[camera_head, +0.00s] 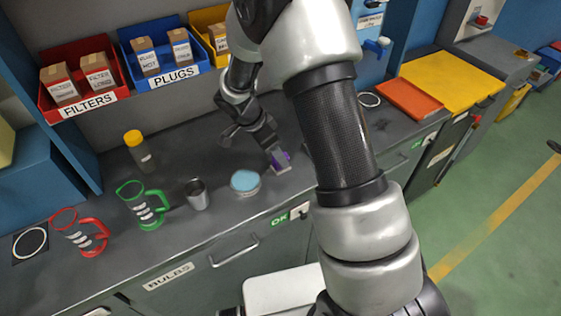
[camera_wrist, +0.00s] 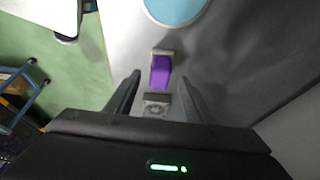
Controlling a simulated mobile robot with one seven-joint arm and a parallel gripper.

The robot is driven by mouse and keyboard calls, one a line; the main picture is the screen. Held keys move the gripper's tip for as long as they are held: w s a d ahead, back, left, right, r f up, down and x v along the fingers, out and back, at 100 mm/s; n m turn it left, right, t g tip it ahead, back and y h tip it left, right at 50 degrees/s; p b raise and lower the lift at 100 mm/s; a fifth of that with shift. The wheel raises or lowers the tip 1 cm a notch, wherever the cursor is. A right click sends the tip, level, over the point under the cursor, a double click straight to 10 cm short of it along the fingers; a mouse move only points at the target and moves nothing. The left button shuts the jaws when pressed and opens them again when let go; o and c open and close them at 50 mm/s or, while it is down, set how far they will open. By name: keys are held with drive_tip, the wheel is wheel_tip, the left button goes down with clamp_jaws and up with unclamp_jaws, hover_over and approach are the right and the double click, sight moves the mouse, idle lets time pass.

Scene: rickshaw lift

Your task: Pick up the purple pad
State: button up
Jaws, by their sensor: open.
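The purple pad (camera_wrist: 160,73) lies on the grey counter, on or in a small grey block-like piece that shows at both its ends. In the head view the pad (camera_head: 282,159) is partly hidden by my gripper. My gripper (camera_wrist: 157,84) is open. In the wrist view its two dark fingers point toward the pad, one to each side of the near grey end piece. In the head view my gripper (camera_head: 270,150) is right at the pad. I cannot tell whether the fingers touch it.
A round tin with a blue top (camera_head: 245,182) stands just left of the pad. A metal cup (camera_head: 197,194), a green-handled jug (camera_head: 143,205), a red-handled jug (camera_head: 79,233) and a yellow-capped bottle (camera_head: 138,150) stand further left. An orange tray (camera_head: 408,99) lies to the right.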

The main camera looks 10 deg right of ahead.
drive_tip(key=shift+p+x, duration=0.3)
drive_tip(key=shift+x, duration=1.6)
drive_tip(key=shift+d+r, duration=0.1)
drive_tip(key=shift+d, duration=0.05)
drive_tip(key=c, duration=1.1)
wheel_tip(320, 180, up, 10)
drive_tip(key=shift+b, duration=0.55)
drive_tip(key=o, duration=0.4)
drive_tip(key=c, duration=0.3)
